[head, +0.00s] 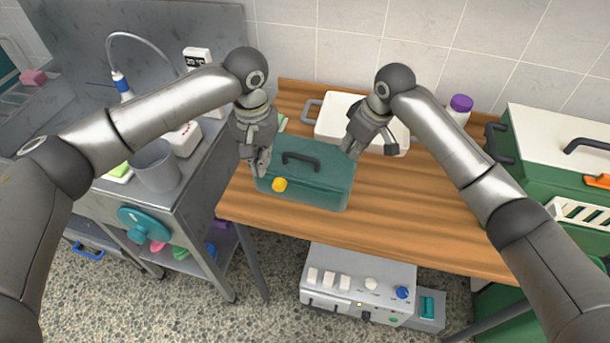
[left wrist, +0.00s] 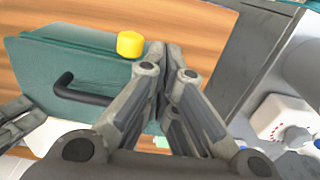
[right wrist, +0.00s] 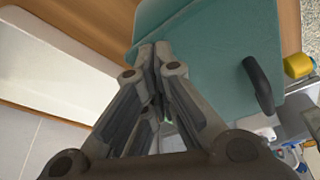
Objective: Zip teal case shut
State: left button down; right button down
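The teal case (head: 318,187) sits on the wooden table with its black handle (head: 300,157) on top. A yellow pull (head: 279,184) is at its front edge, near the left corner; it also shows in the left wrist view (left wrist: 130,43). My left gripper (head: 262,168) is at the case's left end, fingertips close together beside the yellow pull and apart from it. My right gripper (head: 350,151) is at the case's back right, fingertips close together at its edge. Whether a thin edge of the case lies between either pair of tips is unclear.
A white tray (head: 331,129) stands behind the case. A purple-capped bottle (head: 459,108) is at the back right. A green cabinet (head: 545,160) is on the right and a metal sink counter (head: 196,160) on the left. The table right of the case is clear.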

pick_arm(q)
jog(key=shift+f, duration=2.35)
pick_arm(e)
jog(key=shift+f, duration=0.1)
pick_arm(q)
jog(key=shift+d, duration=0.1)
jog(key=shift+s+d, duration=1.95)
jog(key=shift+d, duration=3.8)
pick_arm(e)
jog(key=shift+s, duration=0.1)
pick_arm(q)
notch_tip(320, 180, up, 8)
jog(key=a, duration=0.1)
jog(key=shift+w, duration=0.2)
jog(key=shift+a, duration=0.1)
pick_arm(e)
jog(key=shift+r, duration=3.6)
